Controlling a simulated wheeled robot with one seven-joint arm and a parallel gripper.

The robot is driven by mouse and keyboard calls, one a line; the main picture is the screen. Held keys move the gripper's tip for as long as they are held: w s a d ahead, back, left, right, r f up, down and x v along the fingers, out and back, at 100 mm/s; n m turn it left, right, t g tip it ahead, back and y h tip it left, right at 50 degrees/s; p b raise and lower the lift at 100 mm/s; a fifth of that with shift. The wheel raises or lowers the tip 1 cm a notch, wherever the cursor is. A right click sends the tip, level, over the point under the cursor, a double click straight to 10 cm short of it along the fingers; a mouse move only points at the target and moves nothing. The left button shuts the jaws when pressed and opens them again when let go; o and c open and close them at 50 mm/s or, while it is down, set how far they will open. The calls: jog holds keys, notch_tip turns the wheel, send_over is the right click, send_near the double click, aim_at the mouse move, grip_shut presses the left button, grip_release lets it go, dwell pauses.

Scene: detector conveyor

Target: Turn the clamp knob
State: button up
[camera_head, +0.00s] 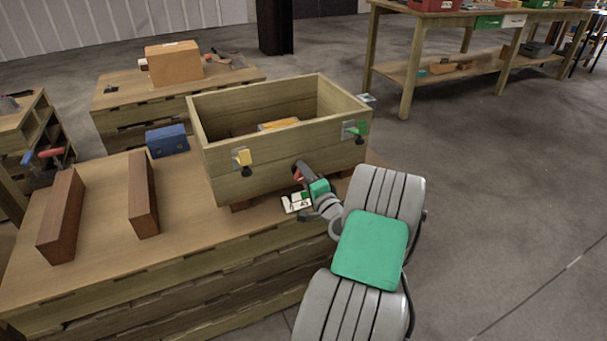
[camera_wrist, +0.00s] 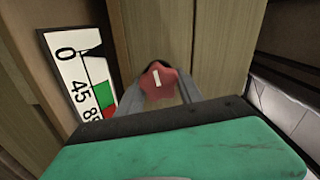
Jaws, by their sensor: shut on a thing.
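The clamp knob (camera_wrist: 160,80) is red and star-shaped with a white line on its face, in the middle of the wrist view. My gripper (camera_wrist: 158,92) has a finger on each side of it and is shut on it. In the head view my gripper (camera_head: 300,172) is at the front wall of a wooden box (camera_head: 225,165), and a bit of red shows at its tip. A white dial card (camera_wrist: 75,75) with 0, 45 and a partly hidden number, a black pointer and green and red areas lies left of the knob. It also shows in the head view (camera_head: 290,204).
The box stands on a wooden bench (camera_head: 95,225) with yellow (camera_head: 243,158) and green (camera_head: 358,130) latches on its front. The floor to the right is clear.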

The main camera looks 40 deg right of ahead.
dwell(0.3)
jog(key=o, duration=1.4)
jog(key=v, duration=0.7)
jog(key=shift+s+a+p, duration=0.15)
jog(key=shift+s+p, duration=0.25)
